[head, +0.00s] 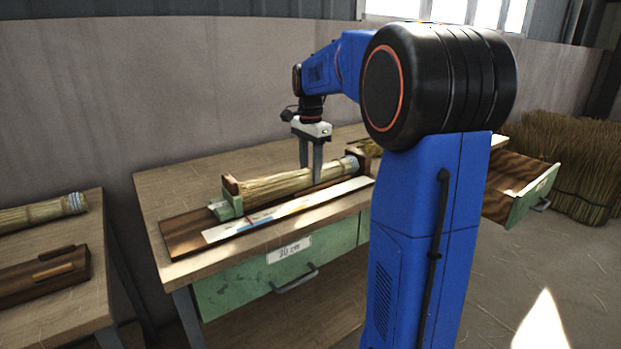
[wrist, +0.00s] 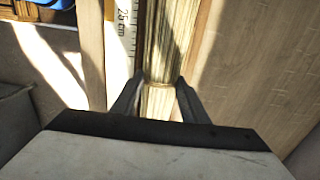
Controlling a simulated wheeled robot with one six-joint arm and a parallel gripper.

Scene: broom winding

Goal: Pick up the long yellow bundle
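A long yellow bundle (head: 268,187) of straw, with a pale band at its far right end, lies in a wooden rest with end blocks on the middle table. My gripper (head: 311,178) points straight down at the bundle's right half, its two fingers apart. In the wrist view the bundle (wrist: 168,45) runs up from between the fingertips (wrist: 158,85), one finger on each side. The fingers are close to its sides, but I cannot tell whether they press on it. The bundle looks still seated in its rest.
A white ruler strip (head: 290,208) lies along the front of the rest, above a green drawer (head: 285,270). Another bundle (head: 40,213) lies on the left table beside a dark wooden box (head: 45,272). At right are an open drawer (head: 520,195) and loose straw (head: 570,165).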

